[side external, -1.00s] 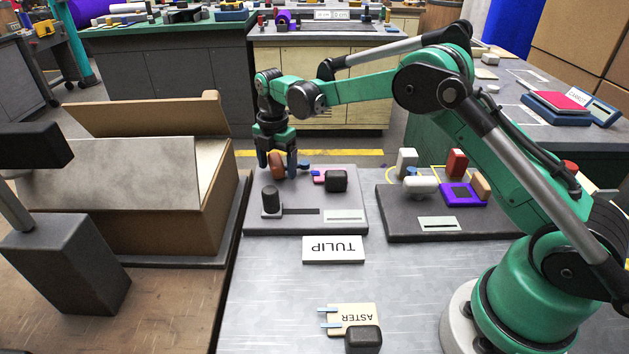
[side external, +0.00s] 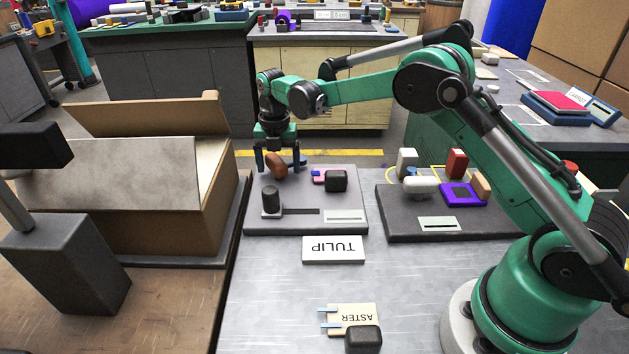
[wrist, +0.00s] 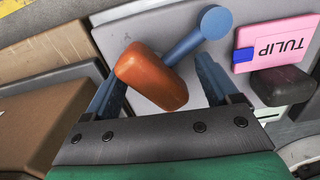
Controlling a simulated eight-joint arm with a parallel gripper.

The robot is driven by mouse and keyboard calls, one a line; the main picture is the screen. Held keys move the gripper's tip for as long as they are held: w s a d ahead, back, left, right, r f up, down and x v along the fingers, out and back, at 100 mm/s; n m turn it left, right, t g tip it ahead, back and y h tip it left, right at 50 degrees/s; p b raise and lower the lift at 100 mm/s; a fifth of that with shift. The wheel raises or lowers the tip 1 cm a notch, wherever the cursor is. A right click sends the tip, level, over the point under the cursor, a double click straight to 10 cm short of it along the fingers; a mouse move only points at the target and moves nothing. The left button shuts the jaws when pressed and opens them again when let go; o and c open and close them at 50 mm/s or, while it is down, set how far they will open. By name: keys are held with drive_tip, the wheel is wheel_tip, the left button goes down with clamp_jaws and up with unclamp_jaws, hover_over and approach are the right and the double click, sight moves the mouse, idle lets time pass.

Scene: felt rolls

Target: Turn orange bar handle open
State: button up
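The orange bar handle (side external: 277,167) is a rounded bar on the far left of the grey TULIP panel (side external: 348,190). In the wrist view the orange bar (wrist: 152,76) lies tilted, and a blue arm with a round end (wrist: 197,36) runs from it to the upper right. My gripper (side external: 277,171) points down over it. In the wrist view my gripper's blue-grey fingers (wrist: 160,68) stand wide apart, one on each side of the bar.
On the panel are a black knob (side external: 270,200) and a dark block (side external: 336,181) beside a pink TULIP tag (wrist: 277,45). An open cardboard box (side external: 220,180) stands close on the left. Another panel (side external: 398,222) with several fittings lies right. The bench in front has free room.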

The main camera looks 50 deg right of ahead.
sight(277, 159)
drive_tip(key=shift+a+r, duration=0.1)
drive_tip(key=shift+r, duration=2.45)
